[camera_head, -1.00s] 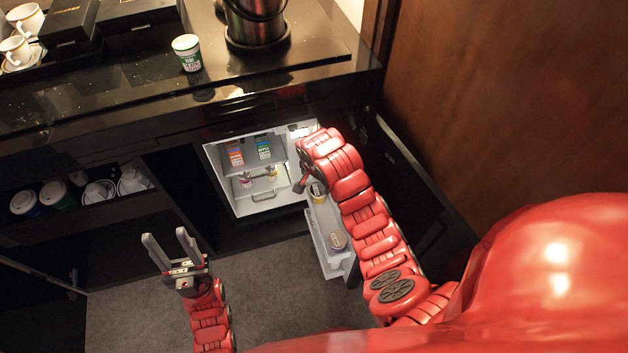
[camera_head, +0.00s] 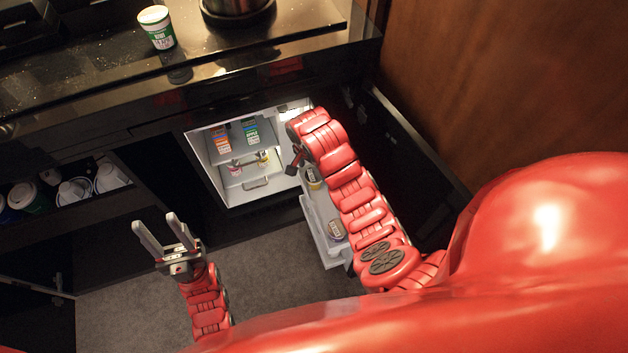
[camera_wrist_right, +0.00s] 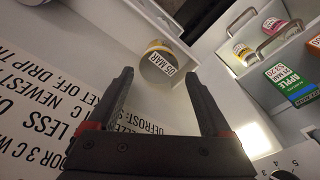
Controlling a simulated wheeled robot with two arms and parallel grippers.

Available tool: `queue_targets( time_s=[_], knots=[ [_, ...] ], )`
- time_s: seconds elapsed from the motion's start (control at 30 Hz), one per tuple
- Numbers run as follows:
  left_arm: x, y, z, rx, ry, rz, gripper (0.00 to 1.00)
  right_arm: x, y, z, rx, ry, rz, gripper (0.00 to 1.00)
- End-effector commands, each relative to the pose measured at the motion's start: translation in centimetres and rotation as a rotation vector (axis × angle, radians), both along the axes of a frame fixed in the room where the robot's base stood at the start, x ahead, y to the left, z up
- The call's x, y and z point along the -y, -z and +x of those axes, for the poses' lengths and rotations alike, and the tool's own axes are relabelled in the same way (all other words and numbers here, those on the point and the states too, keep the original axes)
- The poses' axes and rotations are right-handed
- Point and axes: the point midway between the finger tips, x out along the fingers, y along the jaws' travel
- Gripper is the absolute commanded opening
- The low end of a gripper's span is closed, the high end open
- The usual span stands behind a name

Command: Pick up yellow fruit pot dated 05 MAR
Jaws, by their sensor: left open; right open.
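In the right wrist view a small pot with a yellowish band (camera_wrist_right: 158,48) and a white label reading "05 MAR" lies in the fridge door shelf, just beyond my fingertips. My right gripper (camera_wrist_right: 160,78) is open and empty, one finger to each side of it in the picture. In the head view the right gripper (camera_head: 295,162) is at the fridge's right edge, partly hidden by its arm. A yellow-banded pot (camera_head: 312,180) sits below it in the door shelf (camera_head: 318,225). My left gripper (camera_head: 155,222) is open and empty above the floor.
The fridge (camera_head: 255,187) holds a yellow pot (camera_wrist_right: 243,53), a pink pot (camera_wrist_right: 275,25) and orange (camera_head: 221,138) and green (camera_head: 251,131) cartons. A grey-lidded pot (camera_head: 336,229) lies lower in the door shelf. A green-white cup (camera_head: 157,28) stands on the counter.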

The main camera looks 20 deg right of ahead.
Motion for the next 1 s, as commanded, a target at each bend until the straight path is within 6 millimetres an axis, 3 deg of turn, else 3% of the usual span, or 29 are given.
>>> queue_targets(
  time_s=[0.23, 0.5, 0.9, 1.0],
  knots=[
    [0.0, 0.5, 0.0, 0.0, 0.0, 0.0, 0.5, 0.5, 3.7, 0.1, -0.005, -0.001, -0.001, 0.83],
    [0.0, 0.4, 0.0, 0.0, 0.0, 0.0, 0.5, 0.6, 4.1, 0.2, 0.0, -0.002, 0.0, 0.83],
    [0.0, 0.4, 0.0, 0.0, 0.0, 0.0, 0.5, 0.6, 4.1, 0.2, -0.001, -0.002, 0.001, 0.11],
    [0.0, 0.4, 0.0, 0.0, 0.0, 0.0, 0.5, 0.6, 4.1, 0.2, -0.001, -0.002, 0.001, 0.07]
  ],
)
